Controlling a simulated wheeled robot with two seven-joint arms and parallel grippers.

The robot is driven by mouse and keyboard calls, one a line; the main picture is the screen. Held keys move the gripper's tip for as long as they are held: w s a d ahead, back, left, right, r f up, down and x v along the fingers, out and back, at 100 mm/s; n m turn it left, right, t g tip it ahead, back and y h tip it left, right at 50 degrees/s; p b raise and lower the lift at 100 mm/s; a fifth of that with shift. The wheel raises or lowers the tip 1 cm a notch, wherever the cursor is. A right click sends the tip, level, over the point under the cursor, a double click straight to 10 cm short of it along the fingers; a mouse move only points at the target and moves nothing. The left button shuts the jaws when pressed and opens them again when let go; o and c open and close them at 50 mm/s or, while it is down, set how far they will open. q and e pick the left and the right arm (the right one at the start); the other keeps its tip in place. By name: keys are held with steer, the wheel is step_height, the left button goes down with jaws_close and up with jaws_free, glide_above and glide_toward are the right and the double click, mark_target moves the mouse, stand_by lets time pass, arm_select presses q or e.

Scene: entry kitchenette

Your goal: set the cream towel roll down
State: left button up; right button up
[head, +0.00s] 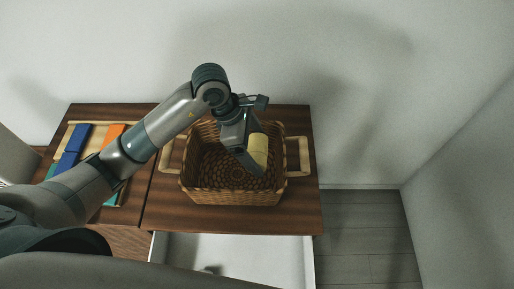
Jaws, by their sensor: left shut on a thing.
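My left gripper (252,165) is over the wicker basket (236,198) and points down into it. It is shut on the cream towel roll (258,148), which shows at the right side of the fingers. The roll looks within or just above the basket's opening; I cannot tell whether it touches the bottom. The basket stands on the dark wooden top (170,212) and has pale handles at its left and right. The part of the roll behind the fingers is hidden. My right gripper is not in view.
A white drawer (240,250) stands open below the front edge. To the left lies a light tray (68,135) with blue, orange and teal items, partly hidden by my left arm. A white wall is behind; the wooden top is clear right of the basket.

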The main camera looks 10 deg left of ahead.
arm_select(q)
steer(key=shift+m, duration=0.3)
steer(key=m, duration=0.1)
steer(key=a+r+m+g, duration=0.1)
steer(key=m, duration=0.1)
steer(key=r+m+g, duration=0.1)
steer(key=m, duration=0.1)
steer(key=shift+s+a, duration=0.25)
steer(key=shift+a, duration=0.1)
steer(key=s+a+r+m+g+y, duration=0.1)
steer(key=a+r+m+g+y, duration=0.2)
steer(key=a+r+m, duration=0.5)
steer(key=shift+s+a+m+y, duration=0.45)
steer(key=shift+m+y, duration=0.35)
steer(key=shift+m, duration=2.3)
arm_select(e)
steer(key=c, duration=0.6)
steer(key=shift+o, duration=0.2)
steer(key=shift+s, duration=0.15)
